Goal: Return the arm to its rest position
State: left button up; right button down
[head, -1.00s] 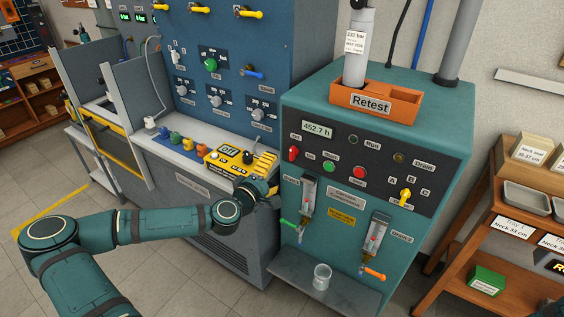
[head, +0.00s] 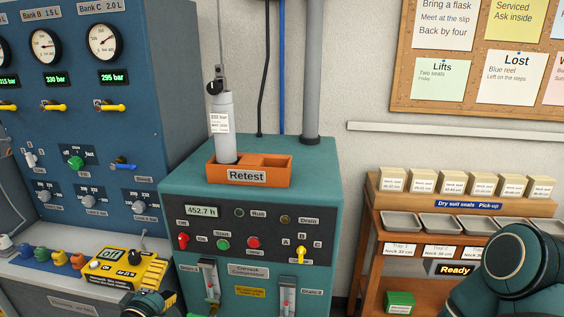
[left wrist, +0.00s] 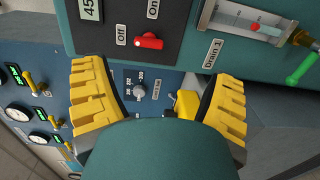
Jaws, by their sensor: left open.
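My left gripper (head: 155,302) is at the bottom edge of the head view, by the front left corner of the teal compressor (head: 185,200). Most of its arm is out of the picture. In the left wrist view its two yellow-padded fingers (left wrist: 160,78) are wide apart with nothing held between them. A red switch (left wrist: 147,41) and the Drain 1 gauge (left wrist: 245,20) of the compressor lie beyond the fingertips. A dark teal link of my own (head: 520,270) shows at the lower right of the head view. My right gripper is not visible.
A yellow box (head: 127,268) sits on the bench beside the blue gauge panel (head: 130,130). A grey cylinder (head: 222,125) stands in the orange Retest tray (head: 247,177) on the compressor. A wooden shelf (head: 372,230) with metal trays stands at right.

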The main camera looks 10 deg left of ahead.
pick_arm(q)
jog(key=s+d+f+m+g+h, duration=0.25)
jog(key=d+f, duration=0.25)
jog(key=d, duration=0.3)
jog(key=s+d+f+m+g+h, duration=0.1)
jog(key=d+f+m+g+h, duration=0.15)
jog(key=d+f, duration=0.4)
jog(key=s+d+f+m+g+h, duration=0.2)
jog(key=d+f+m+g, duration=0.15)
jog(key=d, duration=0.55)
jog(key=s+f+m+g+y, duration=0.4)
jog(key=s+f+m+g, duration=0.3)
jog(key=s, duration=0.4)
jog(key=shift+s+d+f, duration=0.15)
jog(key=shift+s, duration=0.25)
